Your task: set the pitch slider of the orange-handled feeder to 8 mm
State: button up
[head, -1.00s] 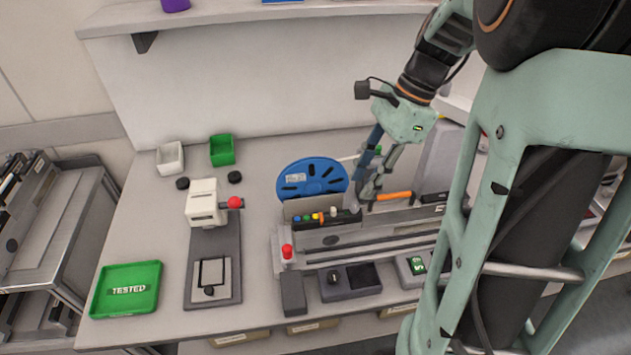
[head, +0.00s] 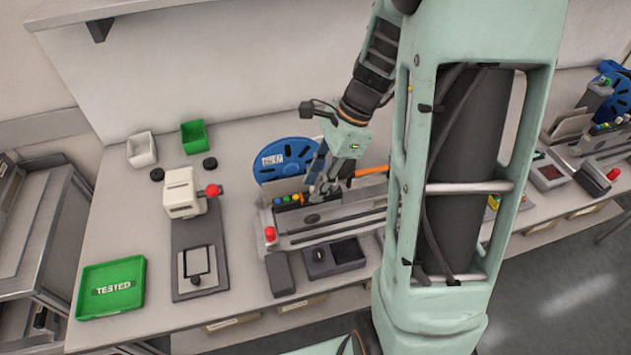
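The orange-handled feeder (head: 318,217) lies in a test fixture on the bench, with a blue reel (head: 285,158) behind its left part. Its orange handle (head: 372,170) shows just right of my gripper. Coloured buttons (head: 290,199) line the feeder's top at the left. My gripper (head: 321,191) points down over the feeder's top, just right of these buttons. Whether it touches the feeder, and how far its fingers are apart, is too small to tell. The pitch slider and its scale cannot be made out. My arm hides the feeder's right end.
A red button (head: 270,234) stands at the fixture's front left. Dark boxes (head: 335,257) sit in front. A white press with a red knob (head: 183,194), a green TESTED tray (head: 111,287) and small bins (head: 194,136) are left. Another blue reel (head: 616,96) stands far right.

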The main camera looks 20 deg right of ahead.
jog(key=shift+f, duration=0.1)
jog(key=shift+c, duration=0.6)
grip_shut()
jog(key=shift+a, duration=0.1)
jog(key=shift+a, duration=0.95)
jog(key=shift+o, duration=0.6)
grip_release()
jog(key=v, duration=1.2)
